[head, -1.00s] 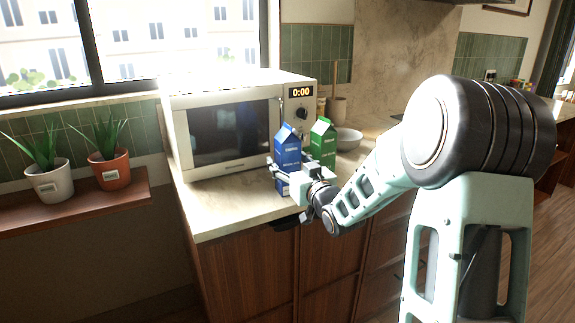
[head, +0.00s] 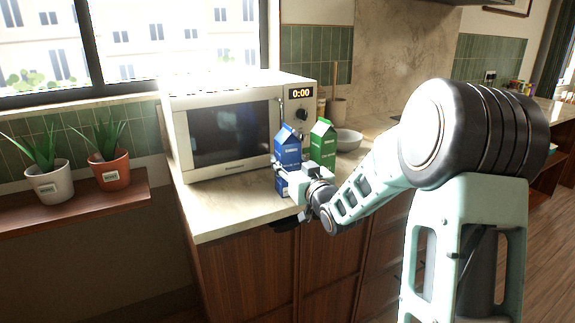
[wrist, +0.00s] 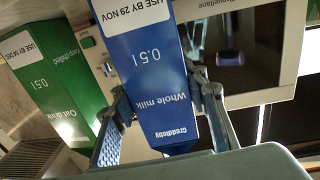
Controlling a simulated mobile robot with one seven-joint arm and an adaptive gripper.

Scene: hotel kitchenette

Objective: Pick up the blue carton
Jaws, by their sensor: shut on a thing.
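The blue carton (head: 288,146) stands upright on the counter in front of the microwave in the head view. In the wrist view the blue carton (wrist: 158,75) reads "Whole milk" and sits between the two fingers. My gripper (wrist: 160,118) is shut on it, one finger on each side; it also shows in the head view (head: 284,178), low on the carton. I cannot tell whether the carton's base is touching the counter.
A green carton (head: 323,143) stands close on the right of the blue one; it also shows in the wrist view (wrist: 52,88). The microwave (head: 225,130) is just behind. A grey bowl (head: 348,139) stands behind the green carton. The counter's front left (head: 215,212) is clear.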

